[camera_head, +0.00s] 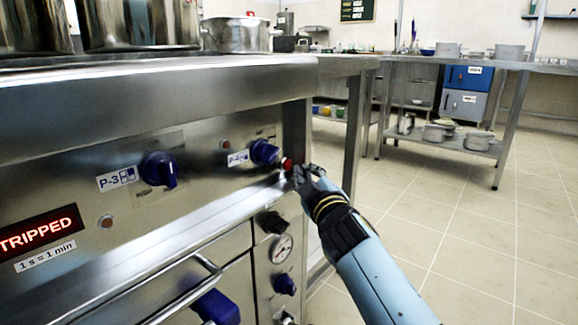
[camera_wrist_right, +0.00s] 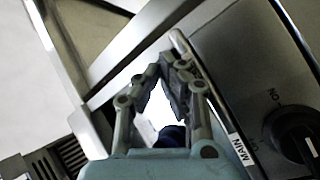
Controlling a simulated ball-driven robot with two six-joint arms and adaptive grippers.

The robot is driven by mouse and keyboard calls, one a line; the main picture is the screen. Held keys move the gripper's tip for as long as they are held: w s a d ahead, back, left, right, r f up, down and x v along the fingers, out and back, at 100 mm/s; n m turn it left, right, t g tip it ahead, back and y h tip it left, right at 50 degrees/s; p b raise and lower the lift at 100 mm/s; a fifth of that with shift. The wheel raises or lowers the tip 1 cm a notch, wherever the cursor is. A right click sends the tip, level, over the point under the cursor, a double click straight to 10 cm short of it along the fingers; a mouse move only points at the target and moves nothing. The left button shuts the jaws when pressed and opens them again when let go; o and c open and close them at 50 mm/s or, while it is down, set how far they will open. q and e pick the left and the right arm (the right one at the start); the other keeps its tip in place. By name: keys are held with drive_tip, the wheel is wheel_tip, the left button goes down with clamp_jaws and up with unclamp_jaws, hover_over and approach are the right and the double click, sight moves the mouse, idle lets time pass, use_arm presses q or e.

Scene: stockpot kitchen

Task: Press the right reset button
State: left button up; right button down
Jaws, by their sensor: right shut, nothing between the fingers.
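A red round button (camera_head: 287,164) sits at the right end of the stove's steel front panel, just right of a blue knob. My right gripper (camera_head: 299,172) is shut and empty, with its fingertips right beside this button. I cannot tell whether they touch it. In the right wrist view my right gripper's fingers (camera_wrist_right: 166,68) meet in front of steel edges, and the button does not show there. A display (camera_head: 38,232) on the panel reads "TRIPPED" in red. My left gripper is not in view.
Blue knobs (camera_head: 158,170) stick out of the panel, and large pots (camera_head: 140,24) stand on the stove. A gauge (camera_head: 281,248) is below the button. The right wrist view shows a black "MAIN" switch (camera_wrist_right: 292,135). Tiled floor (camera_head: 470,250) is free at the right.

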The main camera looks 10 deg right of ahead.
idle(0.5)
drive_tip(key=shift+w+a, duration=0.25)
drive_tip(key=shift+w, duration=0.05)
drive_tip(key=shift+w+a+r+b, duration=0.2)
drive_tip(key=shift+w+r+b, duration=0.1)
idle(0.8)
drive_tip(key=shift+w+a, duration=0.1)
drive_tip(key=shift+w, duration=0.05)
drive_tip(key=shift+f, duration=0.15)
idle(0.3)
drive_tip(key=shift+s+f, duration=0.25)
drive_tip(key=shift+s, duration=0.4)
